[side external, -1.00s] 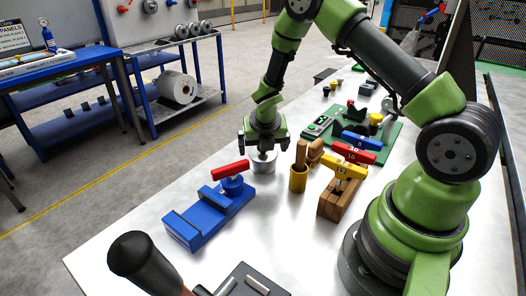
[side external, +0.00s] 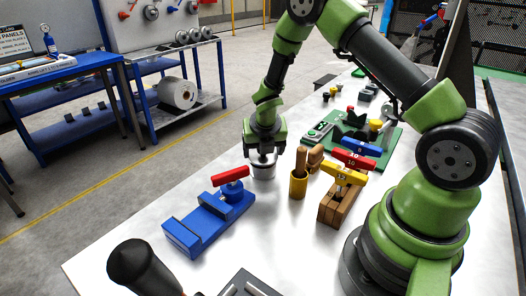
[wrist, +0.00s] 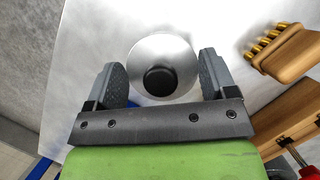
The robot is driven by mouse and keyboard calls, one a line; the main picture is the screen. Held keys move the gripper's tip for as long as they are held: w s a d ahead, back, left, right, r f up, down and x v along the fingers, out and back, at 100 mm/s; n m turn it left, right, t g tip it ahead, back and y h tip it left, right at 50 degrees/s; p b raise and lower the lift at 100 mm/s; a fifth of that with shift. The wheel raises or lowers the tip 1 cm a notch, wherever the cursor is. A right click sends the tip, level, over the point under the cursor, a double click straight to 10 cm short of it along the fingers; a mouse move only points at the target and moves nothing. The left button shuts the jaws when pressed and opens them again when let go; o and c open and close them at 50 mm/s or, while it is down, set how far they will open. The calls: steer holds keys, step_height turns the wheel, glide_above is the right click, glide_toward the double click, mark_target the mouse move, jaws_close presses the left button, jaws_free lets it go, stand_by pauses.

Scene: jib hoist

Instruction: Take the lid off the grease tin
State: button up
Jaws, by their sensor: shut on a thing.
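The grease tin (side external: 263,172) is a small silvery cylinder standing upright on the pale bench top. Its round metal lid (wrist: 160,48) with a black knob (wrist: 160,81) shows from above in the wrist view. My gripper (side external: 263,156) is over the tin from above, its fingers down at lid height. The fingers hide part of the lid in the side view, and I cannot see a gap between lid and tin.
A green board (side external: 365,138) lies behind.

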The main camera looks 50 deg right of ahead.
step_height(320, 180, up, 8)
steer(key=shift+r, duration=0.2)
steer(key=shift+w+d+r, duration=0.15)
steer(key=shift+w+d, duration=0.05)
steer(key=shift+d, duration=0.15)
steer(key=w+d+f+m+g+h, duration=0.1)
steer(key=w+d+f+m+g, duration=0.15)
steer(key=d+m, duration=0.65)
steer(key=shift+g, duration=0.35)
steer(key=f, duration=1)
steer(key=shift+s+a+f, duration=0.1)
steer(key=shift+s+f, duration=0.1)
steer(key=shift+f, duration=0.05)
